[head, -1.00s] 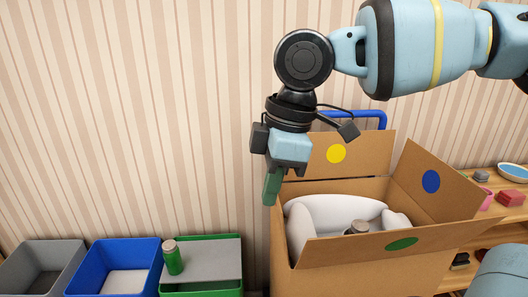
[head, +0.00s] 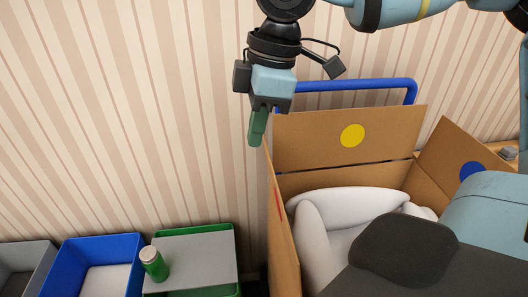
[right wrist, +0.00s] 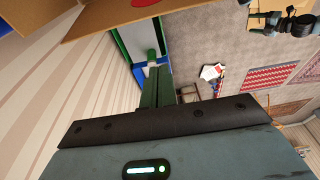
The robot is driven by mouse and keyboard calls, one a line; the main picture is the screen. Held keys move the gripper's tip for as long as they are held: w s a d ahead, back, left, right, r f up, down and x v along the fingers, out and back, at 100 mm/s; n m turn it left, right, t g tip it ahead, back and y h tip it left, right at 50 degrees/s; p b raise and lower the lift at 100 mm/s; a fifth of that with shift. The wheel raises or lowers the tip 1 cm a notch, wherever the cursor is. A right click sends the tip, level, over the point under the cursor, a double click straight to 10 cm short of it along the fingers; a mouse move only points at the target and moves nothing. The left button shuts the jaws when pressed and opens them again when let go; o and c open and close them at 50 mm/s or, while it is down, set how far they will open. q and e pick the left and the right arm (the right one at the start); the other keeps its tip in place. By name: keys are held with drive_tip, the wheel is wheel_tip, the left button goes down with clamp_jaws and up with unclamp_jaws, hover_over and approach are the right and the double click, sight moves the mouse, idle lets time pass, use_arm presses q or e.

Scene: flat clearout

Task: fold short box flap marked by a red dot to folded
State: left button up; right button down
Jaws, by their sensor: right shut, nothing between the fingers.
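The cardboard box (head: 340,181) stands open at the right of the head view. Its left flap, with the red dot (head: 278,203), is seen nearly edge-on and stands roughly upright. In the right wrist view, part of this flap (right wrist: 105,18) shows at the top left, with the red dot (right wrist: 145,2) cut by the frame edge. My right gripper (head: 256,128) points down, shut and empty, its green fingertips just above and left of the flap's far top corner. Contact cannot be told. A dark jointed shape in the right wrist view may be my left gripper (right wrist: 285,20); its fingers are unclear.
The yellow-dot flap (head: 352,150) stands up at the back; the blue-dot flap (head: 445,160) leans out at the right. A white padded item (head: 345,215) fills the box. Blue (head: 75,255), grey and green bins stand left, with a green jar (head: 154,264). A blue rail (head: 355,86) is behind.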

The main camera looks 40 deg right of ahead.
wheel_tip(320, 180, down, 9)
drive_tip(key=s+d, duration=0.1)
drive_tip(key=shift+d, duration=0.3)
idle(0.7)
drive_tip(key=shift+s, duration=0.1)
